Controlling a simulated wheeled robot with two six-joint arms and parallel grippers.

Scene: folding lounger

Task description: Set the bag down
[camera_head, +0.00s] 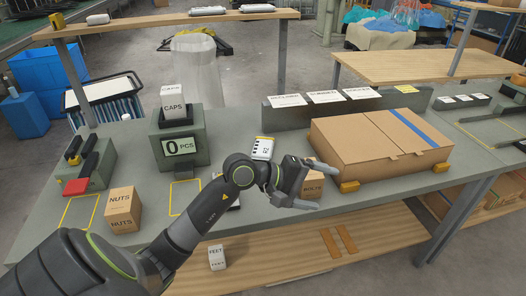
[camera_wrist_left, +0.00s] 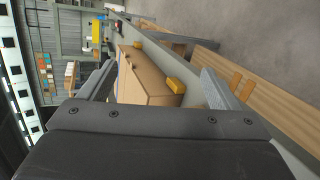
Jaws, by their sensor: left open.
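My left gripper (camera_head: 318,186) is open, in front of the BOLTS box (camera_head: 313,188), which it partly hides. In the left wrist view the spread fingers (camera_wrist_left: 158,85) have nothing between them up close. A white CAPS bag (camera_head: 173,107) sits on top of the green counting scale (camera_head: 181,146), whose display reads 0 PCS. A small white FEET packet (camera_head: 217,257) stands on the lower wooden shelf (camera_head: 285,263). I cannot tell which bag the task means. My right gripper is not in view.
A large cardboard carton (camera_head: 370,142) lies at the right, also in the wrist view (camera_wrist_left: 143,82), with yellow corner blocks. A NUTS box (camera_head: 122,210) stands at left. A card with a yellow top (camera_head: 263,148) is behind my arm. Yellow outlines mark the grey bench.

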